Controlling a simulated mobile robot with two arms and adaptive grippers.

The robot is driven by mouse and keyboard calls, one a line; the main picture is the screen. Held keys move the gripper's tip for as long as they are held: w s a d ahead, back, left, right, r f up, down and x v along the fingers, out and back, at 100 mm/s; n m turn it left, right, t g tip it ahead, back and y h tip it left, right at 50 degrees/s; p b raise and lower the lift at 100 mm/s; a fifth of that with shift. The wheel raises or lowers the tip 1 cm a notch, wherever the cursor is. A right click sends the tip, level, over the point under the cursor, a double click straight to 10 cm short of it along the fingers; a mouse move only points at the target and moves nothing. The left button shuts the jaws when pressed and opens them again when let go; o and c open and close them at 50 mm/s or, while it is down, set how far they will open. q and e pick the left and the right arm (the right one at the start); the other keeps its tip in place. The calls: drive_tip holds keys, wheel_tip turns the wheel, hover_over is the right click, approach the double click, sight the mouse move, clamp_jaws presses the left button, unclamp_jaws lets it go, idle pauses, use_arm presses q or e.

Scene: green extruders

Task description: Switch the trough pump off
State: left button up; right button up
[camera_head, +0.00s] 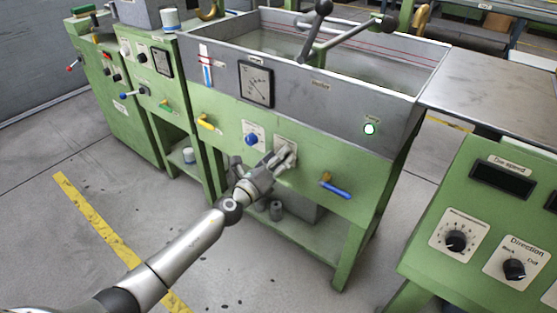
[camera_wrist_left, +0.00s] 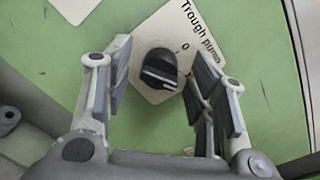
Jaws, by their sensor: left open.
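The trough pump knob (camera_wrist_left: 160,68) is black with a white line, on a cream plate (camera_wrist_left: 172,30) lettered "Trough pump" with a "0" mark. In the left wrist view, the white line runs across the knob's lower part and does not point at the "0"; which end is the pointer I cannot tell. My left gripper (camera_head: 286,156) is open in front of the green panel. In the wrist view its fingers (camera_wrist_left: 162,75) stand apart, one on each side of the knob, with visible gaps. In the head view the gripper hides the knob. My right gripper is out of view.
The grey trough (camera_head: 340,95) with a dial gauge (camera_head: 256,84) stands above the panel. A blue knob (camera_head: 251,139) is left of the gripper, a blue-handled valve (camera_head: 336,188) right. A lit white-green button (camera_head: 369,129) is upper right. A control cabinet (camera_head: 455,195) stands at right.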

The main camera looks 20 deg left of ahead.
use_arm(q)
drive_tip(key=c, duration=1)
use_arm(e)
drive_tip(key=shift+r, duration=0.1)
use_arm(q)
drive_tip(key=shift+n+p, duration=0.45)
drive_tip(key=shift+n, duration=1.05)
drive_tip(key=n+p, duration=0.2)
drive_tip(key=n, duration=0.2)
drive_tip(key=shift+r+g+p, duration=0.15)
drive_tip(key=shift+g+p, duration=0.15)
drive_tip(key=n+p, duration=0.2)
drive_tip(key=n, duration=0.2)
drive_tip(key=shift+n, duration=0.4)
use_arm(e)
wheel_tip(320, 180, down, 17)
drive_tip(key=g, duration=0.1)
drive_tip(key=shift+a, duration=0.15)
